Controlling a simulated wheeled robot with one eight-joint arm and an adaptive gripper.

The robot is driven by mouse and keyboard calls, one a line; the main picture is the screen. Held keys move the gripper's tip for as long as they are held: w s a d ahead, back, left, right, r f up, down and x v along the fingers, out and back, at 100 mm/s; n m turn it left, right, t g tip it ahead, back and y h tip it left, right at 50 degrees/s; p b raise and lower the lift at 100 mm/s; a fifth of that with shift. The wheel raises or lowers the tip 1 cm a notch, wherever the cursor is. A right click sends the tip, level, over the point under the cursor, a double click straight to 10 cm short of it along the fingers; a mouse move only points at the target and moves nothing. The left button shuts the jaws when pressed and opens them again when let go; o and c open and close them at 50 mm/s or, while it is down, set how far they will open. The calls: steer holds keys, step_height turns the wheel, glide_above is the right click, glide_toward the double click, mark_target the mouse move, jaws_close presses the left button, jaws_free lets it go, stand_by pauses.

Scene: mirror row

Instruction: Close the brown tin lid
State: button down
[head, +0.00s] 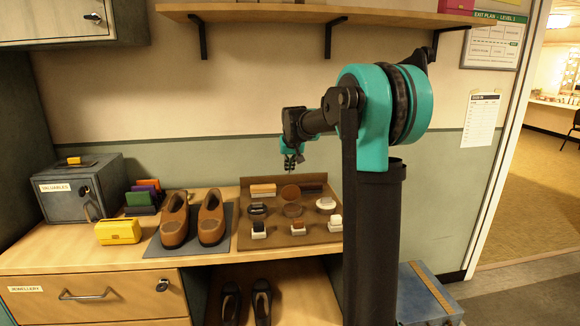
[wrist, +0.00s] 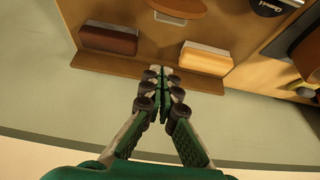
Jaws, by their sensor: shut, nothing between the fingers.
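The brown tin (head: 292,211) sits in the middle of the tan tray (head: 247,240) on the counter. Its round brown lid (head: 290,193) stands raised at the tin's back edge. The lid also shows at the top edge of the wrist view (wrist: 180,6), partly cut off. My gripper (head: 291,166) is above and behind the lid, apart from it. In the wrist view my gripper (wrist: 163,73) has its fingers together and empty, over the tray's back edge.
A tan brush (head: 263,190) and a dark brown brush (wrist: 108,38) flank the lid. A black tin (head: 257,208), a white tin (head: 326,203) and small brushes are close by. Shoes (head: 210,218) stand left of the tray. A shelf (head: 290,13) hangs above.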

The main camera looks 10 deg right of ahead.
mark_target(290, 191)
step_height(290, 191, down, 6)
steer(key=shift+r, duration=0.2)
steer(key=shift+s, duration=0.6)
